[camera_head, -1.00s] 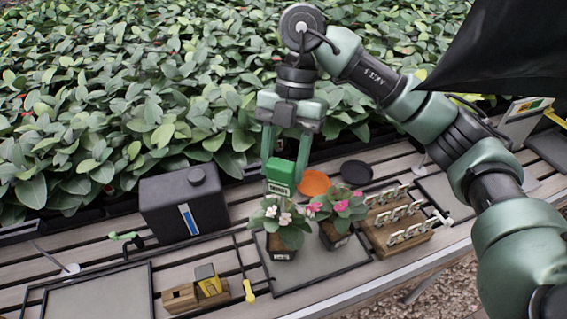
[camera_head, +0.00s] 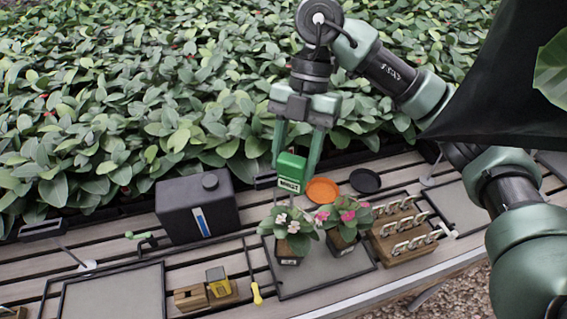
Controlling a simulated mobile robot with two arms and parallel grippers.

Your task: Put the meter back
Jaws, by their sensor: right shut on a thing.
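The meter (camera_head: 291,172) is a small green box with a white label on its lower front. My right gripper (camera_head: 292,163) is shut on it and holds it upright, just above and behind the left flower pot. A thin probe seems to run down from the meter towards the white-flowered plant (camera_head: 287,228); its lower end is hidden by the leaves. The pink-flowered plant (camera_head: 343,218) stands to the right of it on the same grey tray (camera_head: 315,272). A wooden block (camera_head: 190,298) with an opening and a yellow piece (camera_head: 217,281) sits at the front left. My left gripper is not in view.
A black tank (camera_head: 197,207) stands left of the plants. Orange (camera_head: 322,191) and black (camera_head: 365,181) saucers lie behind them. A wooden rack (camera_head: 388,246) with several pale tags is at right, and a yellow-handled tool (camera_head: 257,293) at front. The framed tray (camera_head: 112,292) at left is empty.

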